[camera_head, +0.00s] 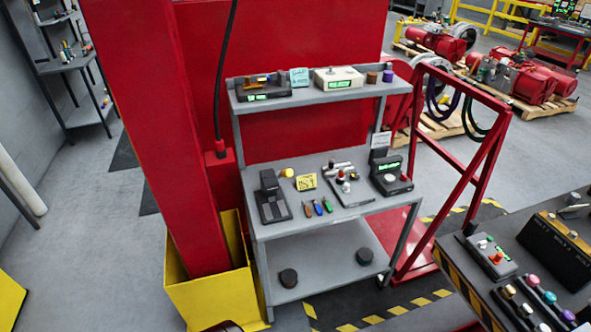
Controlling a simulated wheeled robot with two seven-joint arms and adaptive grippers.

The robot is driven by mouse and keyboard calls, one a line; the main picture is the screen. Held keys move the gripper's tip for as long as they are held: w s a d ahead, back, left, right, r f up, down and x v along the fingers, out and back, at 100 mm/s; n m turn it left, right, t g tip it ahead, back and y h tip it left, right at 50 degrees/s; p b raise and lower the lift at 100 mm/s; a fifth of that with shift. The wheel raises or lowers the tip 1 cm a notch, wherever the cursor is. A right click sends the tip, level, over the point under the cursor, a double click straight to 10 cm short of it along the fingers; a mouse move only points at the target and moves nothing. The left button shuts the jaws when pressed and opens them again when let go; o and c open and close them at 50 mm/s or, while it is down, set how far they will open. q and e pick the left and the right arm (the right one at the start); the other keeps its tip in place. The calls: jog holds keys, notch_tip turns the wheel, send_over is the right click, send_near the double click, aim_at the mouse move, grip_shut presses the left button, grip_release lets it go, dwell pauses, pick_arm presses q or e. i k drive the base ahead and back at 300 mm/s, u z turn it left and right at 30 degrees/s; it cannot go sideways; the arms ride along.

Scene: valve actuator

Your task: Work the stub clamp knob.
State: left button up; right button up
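I cannot tell for sure which part is the stub clamp knob. On the middle shelf of a grey workbench (385,206), a flat grey plate device (350,194) carries small red, white and dark knobs. A black device with a green display (390,176) stands to its right. A black device with an upright block (271,198) stands at the left. On the right console, a grey box (491,257) has an orange-red knob on top. Neither of my grippers can be made out in the head view.
A red column (170,130) in a yellow guard (205,296) stands left of the bench. A red frame (484,160) with hanging cables stands to the right. The striped console (455,262) fills the lower right. Small screwdriver-like tools (318,208) lie along the shelf's front.

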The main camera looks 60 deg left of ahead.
aim_at(355, 176)
jog(key=u, duration=1.6)
